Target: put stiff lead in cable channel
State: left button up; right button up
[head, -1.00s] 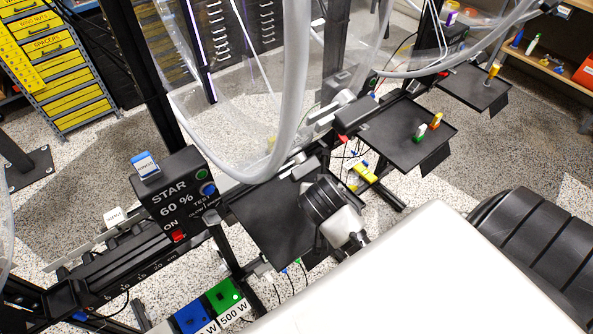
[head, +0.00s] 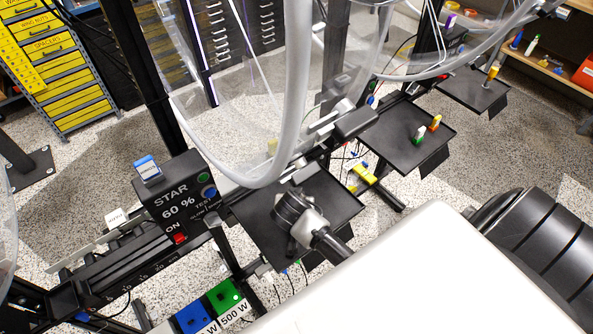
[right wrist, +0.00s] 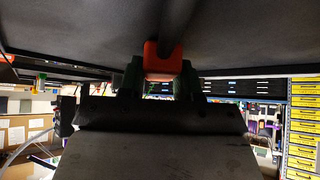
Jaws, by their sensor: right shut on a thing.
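In the right wrist view my right gripper (right wrist: 161,76) is shut on an orange-red piece (right wrist: 165,64), held between its two dark fingers. A dark rod-like shape runs up from this piece across a dark flat surface; I take the piece to be part of the stiff lead, but its full length is hidden. In the head view my right wrist (head: 300,215) is over the near black tray (head: 250,222). Its fingertips and the lead cannot be made out there. I cannot identify the cable channel for certain. My left gripper is not in view.
A control box (head: 178,200) marked STAR 60 % stands left of the near tray. A large clear wheel with a thick pale rim (head: 295,100) rises close behind.

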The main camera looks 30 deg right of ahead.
jog(key=shift+f, duration=0.1)
jog(key=o, duration=1)
